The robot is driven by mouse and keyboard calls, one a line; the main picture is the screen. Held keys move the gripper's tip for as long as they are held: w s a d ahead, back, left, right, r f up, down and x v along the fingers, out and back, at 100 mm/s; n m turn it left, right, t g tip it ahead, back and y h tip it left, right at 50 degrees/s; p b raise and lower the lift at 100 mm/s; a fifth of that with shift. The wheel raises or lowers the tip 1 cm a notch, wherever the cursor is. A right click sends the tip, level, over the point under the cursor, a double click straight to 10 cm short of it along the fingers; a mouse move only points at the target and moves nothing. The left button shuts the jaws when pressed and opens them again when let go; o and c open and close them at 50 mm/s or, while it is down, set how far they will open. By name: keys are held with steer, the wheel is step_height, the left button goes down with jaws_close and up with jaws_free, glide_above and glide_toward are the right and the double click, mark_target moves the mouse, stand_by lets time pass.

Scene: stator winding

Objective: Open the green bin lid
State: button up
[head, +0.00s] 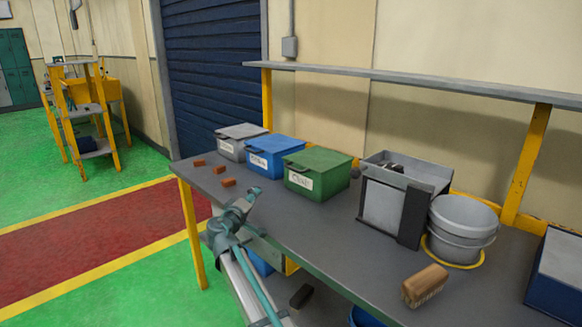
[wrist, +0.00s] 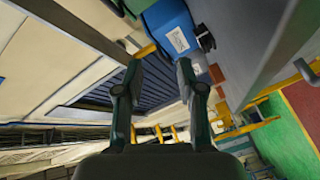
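The green bin (head: 317,172) stands on the grey workbench in the head view. Its lid (head: 318,158) is shut, with a handle at the front edge and a white label on the front wall. My gripper (head: 254,191) is in front of and to the left of the green bin, apart from it. In the wrist view my gripper (wrist: 158,68) has its two fingers spread with nothing between them. I cannot make out the green bin in the wrist view; a blue bin (wrist: 171,32) shows beyond the fingers there.
A blue bin (head: 273,156) and a grey bin (head: 241,141) stand left of the green one. An open-topped container (head: 400,200), a grey bucket (head: 463,228) and a brush (head: 424,285) are to the right. Small orange-brown blocks (head: 219,169) lie at the left. A shelf (head: 420,78) runs above.

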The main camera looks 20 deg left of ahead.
mark_target(292, 169)
steer(key=w+d+r+n+t+p, duration=0.1)
steer(key=w+d+n, duration=0.1)
steer(key=w, duration=0.4)
steer(key=w+d+r+n+h+p, duration=0.1)
steer(key=w+d+r, duration=0.1)
steer(key=w, duration=0.3)
steer(key=w+d+r+n+t, duration=0.1)
steer(key=w+d+n, duration=0.1)
steer(key=w, duration=0.4)
steer(key=shift+w+d+r+n+t+h+p, duration=0.3)
steer(key=shift+d+h+p, duration=0.1)
steer(key=shift+d, duration=0.1)
jaws_close()
